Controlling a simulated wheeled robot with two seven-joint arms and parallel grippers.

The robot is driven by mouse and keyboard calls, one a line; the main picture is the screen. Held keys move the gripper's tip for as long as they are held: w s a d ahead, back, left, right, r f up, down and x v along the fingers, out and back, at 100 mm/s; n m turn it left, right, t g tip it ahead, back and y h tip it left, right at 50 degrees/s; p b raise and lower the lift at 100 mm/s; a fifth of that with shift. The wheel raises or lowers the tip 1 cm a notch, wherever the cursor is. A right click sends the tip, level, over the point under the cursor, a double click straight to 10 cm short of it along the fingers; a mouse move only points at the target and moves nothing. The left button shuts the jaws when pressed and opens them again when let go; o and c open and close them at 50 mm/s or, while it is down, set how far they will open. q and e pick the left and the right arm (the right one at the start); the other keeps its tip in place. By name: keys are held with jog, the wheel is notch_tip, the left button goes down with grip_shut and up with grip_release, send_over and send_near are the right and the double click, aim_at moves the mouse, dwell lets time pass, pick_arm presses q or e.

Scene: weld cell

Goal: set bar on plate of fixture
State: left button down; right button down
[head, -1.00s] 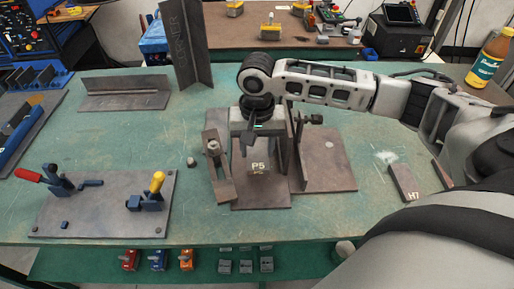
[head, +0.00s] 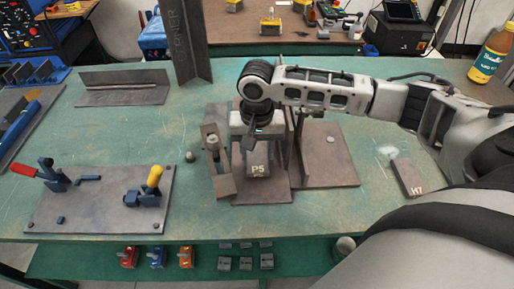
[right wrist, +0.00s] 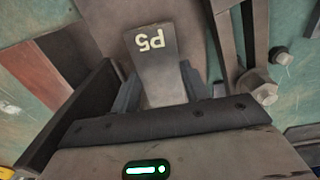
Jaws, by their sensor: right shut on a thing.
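The bar marked P5 (head: 258,170) is a grey steel piece, held upright or tilted over the fixture's plate (head: 264,196) in the middle of the bench. My right gripper (head: 257,150) is shut on this bar from above. In the right wrist view the bar (right wrist: 155,75) sits between the fingers, its P5 end showing. I cannot tell whether its lower end touches the plate. The fixture has a clamp post with a bolt (head: 214,145) at left and an upright wall (head: 299,140) at right, both close beside the gripper. My left gripper is not in view.
A bar marked H7 (head: 408,178) lies at the right. A plate with toggle clamps (head: 99,207) lies at the left front. An angle piece (head: 122,92) and a tall corner piece (head: 190,45) stand behind.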

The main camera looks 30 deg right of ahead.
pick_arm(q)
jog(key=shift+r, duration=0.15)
pick_arm(e)
jog(key=shift+f, duration=0.1)
pick_arm(q)
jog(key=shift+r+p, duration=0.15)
jog(key=shift+p, duration=0.15)
pick_arm(e)
jog(key=shift+f, duration=0.45)
dwell(0.5)
jog(key=c, duration=0.6)
grip_release()
jog(key=shift+c, duration=0.2)
jog(key=shift+f, duration=0.1)
pick_arm(q)
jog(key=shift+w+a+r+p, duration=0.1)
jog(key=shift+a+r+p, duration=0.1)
jog(key=shift+p, duration=0.5)
pick_arm(e)
notch_tip(320, 180, up, 16)
